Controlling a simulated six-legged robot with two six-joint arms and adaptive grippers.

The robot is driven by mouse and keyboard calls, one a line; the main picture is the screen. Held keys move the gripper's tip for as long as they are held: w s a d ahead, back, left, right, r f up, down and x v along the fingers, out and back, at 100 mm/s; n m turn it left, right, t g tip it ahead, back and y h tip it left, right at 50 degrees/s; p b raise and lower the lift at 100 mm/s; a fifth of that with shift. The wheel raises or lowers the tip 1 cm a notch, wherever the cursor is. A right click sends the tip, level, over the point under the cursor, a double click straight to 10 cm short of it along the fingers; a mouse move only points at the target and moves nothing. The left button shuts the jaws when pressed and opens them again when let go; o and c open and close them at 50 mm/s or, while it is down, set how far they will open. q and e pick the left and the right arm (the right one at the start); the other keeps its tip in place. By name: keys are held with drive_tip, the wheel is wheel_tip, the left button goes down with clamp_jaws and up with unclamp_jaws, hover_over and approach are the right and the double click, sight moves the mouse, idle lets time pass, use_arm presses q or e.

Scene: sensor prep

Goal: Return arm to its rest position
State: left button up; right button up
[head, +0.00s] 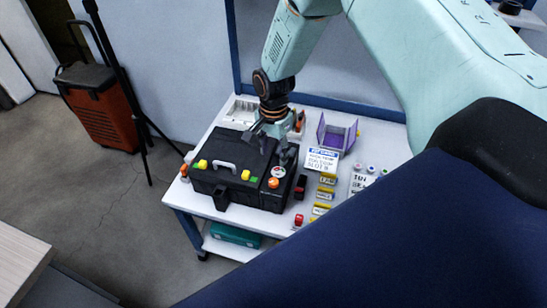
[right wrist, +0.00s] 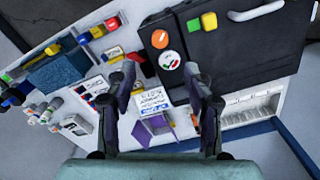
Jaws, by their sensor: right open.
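My right arm (head: 430,60), pale green, reaches in from the upper right and bends down over the white table. My right gripper (head: 272,145) hangs over the back right part of a black case (head: 225,177) and is open. In the right wrist view its two dark fingers stand apart (right wrist: 162,85), with nothing held between them. Past the fingers that view shows the case (right wrist: 240,50) with its pale handle, and a white sign card (right wrist: 150,100). Whether the fingers touch the case lid is not clear. My left gripper is in neither view.
A purple open box (head: 335,137) and a lettered sign card (head: 320,160) stand right of the case. Several small labelled items lie near the right. A blue table frame (head: 237,50) rises behind. An orange-red wheeled case (head: 100,108) and a thin black stand are at left.

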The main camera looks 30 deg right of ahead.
idle(0.6)
drive_tip(key=s+a+f+n+t+b, duration=0.3)
drive_tip(key=s+a+f+n, duration=0.3)
drive_tip(key=s+f+n, duration=0.35)
use_arm(q)
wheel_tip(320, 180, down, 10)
drive_tip(key=b, duration=0.6)
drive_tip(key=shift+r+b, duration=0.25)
drive_tip(key=shift+b, duration=0.05)
use_arm(e)
drive_tip(key=s+a+f+n+g, duration=0.1)
drive_tip(key=s+f+n, duration=0.1)
drive_tip(key=s, duration=0.9)
drive_tip(key=s+a+f+n+g, duration=0.1)
drive_tip(key=s+f, duration=0.4)
drive_tip(key=s, duration=0.6)
drive_tip(key=shift+s+a+n+g, duration=0.15)
drive_tip(key=shift+s+n+g, duration=0.3)
drive_tip(key=shift+n, duration=0.4)
drive_tip(key=shift+f, duration=0.1)
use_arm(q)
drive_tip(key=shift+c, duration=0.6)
use_arm(e)
drive_tip(key=c, duration=0.3)
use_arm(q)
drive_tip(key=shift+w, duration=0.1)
